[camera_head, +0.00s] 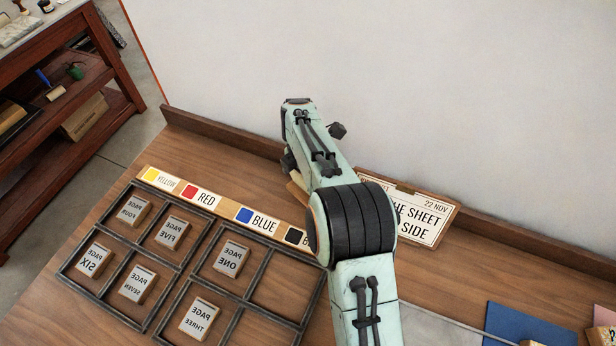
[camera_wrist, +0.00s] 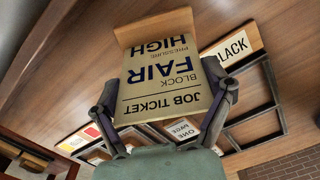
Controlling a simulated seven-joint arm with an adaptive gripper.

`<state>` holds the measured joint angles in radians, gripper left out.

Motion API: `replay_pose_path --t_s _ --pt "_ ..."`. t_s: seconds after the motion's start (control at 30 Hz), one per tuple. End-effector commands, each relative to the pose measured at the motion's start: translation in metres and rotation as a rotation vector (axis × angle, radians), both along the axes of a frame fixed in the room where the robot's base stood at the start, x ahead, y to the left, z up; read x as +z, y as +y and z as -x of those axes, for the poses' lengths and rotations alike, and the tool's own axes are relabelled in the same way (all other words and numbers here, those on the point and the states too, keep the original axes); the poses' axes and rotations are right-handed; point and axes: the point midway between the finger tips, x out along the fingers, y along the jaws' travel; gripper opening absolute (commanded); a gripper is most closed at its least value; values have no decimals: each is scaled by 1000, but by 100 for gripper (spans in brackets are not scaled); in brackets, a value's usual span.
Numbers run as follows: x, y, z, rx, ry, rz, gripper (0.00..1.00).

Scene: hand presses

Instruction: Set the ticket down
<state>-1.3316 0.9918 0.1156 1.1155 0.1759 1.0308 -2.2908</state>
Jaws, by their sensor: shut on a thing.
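The job ticket (camera_wrist: 160,88) is a beige card with dark print reading JOB TICKET, BLOCK FAIR and PRESSURE HIGH, upside down in the wrist view. A plain tan wooden strip shows along its far end. My gripper (camera_wrist: 168,92) is shut on the ticket, with one dark finger at each side edge. The wooden bench (camera_head: 240,165) lies beyond the ticket; I cannot tell whether they touch. In the head view my arm hides the gripper and most of what it holds.
A label strip (camera_head: 218,203) reads YELLOW, RED, BLUE and a partly hidden BLACK. A dark divided frame (camera_head: 154,254) holds several page blocks; at least one compartment is empty. A sign (camera_head: 432,220) stands behind my arm. A blue sheet (camera_head: 530,328) lies at right.

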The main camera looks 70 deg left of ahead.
Motion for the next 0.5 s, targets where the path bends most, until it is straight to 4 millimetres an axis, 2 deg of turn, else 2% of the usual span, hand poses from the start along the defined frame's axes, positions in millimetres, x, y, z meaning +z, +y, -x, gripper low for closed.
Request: replay_pose_path --t_s 0.17,0.4,0.5 --pt "-10 7 -1 1 1 0 43" --pt "-40 8 -2 0 1 2 43" --pt "-40 8 -2 0 0 -1 43"
